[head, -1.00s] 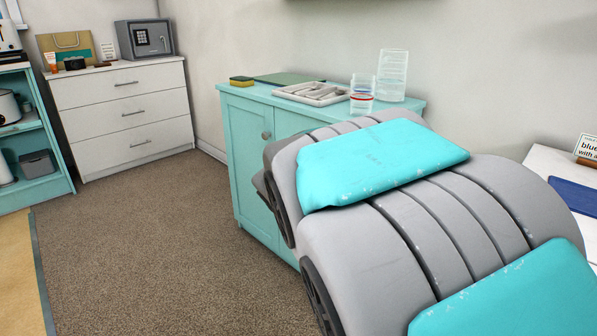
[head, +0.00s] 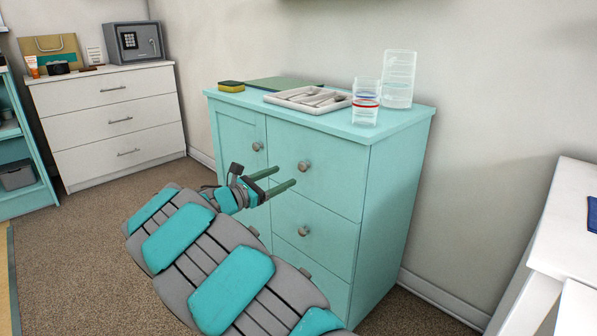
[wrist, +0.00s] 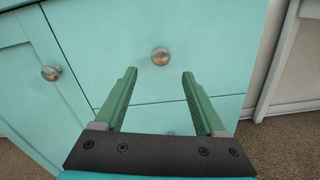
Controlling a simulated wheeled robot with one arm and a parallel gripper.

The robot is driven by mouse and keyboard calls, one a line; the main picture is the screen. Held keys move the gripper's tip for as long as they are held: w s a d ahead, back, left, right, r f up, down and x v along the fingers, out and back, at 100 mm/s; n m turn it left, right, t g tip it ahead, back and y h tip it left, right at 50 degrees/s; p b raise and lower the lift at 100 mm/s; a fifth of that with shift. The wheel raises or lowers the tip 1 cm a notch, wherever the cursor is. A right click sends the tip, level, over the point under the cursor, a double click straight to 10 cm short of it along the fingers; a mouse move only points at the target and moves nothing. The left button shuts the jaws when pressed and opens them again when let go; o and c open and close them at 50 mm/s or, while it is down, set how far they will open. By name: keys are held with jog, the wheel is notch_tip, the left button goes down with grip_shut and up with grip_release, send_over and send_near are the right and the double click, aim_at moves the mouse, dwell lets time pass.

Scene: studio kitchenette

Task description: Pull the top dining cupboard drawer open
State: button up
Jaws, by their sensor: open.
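The turquoise dining cupboard (head: 395,200) has a door on the left and a column of drawers on the right. The top drawer (head: 330,180) is shut, with a round metal knob (head: 304,166). In the wrist view the top drawer's knob (wrist: 160,56) is ahead of my gripper, in line with the gap between the fingers. My gripper (head: 285,178) is in front of the top drawer, its two green fingers pointing at the cupboard. In the wrist view my gripper (wrist: 158,76) is open, empty and apart from the knob.
The door knob (wrist: 51,73) is left of my fingers. A lower drawer knob (head: 303,231) sits below. A cutlery tray (head: 285,103), sponge (head: 231,86) and clear containers (head: 399,78) stand on top. A white table (head: 570,215) is at right. Carpet (head: 100,215) is free at left.

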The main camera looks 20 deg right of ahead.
aim_at(301, 168)
jog(key=x, duration=0.7)
jog(key=shift+d, duration=0.3)
grip_shut()
dwell(1.2)
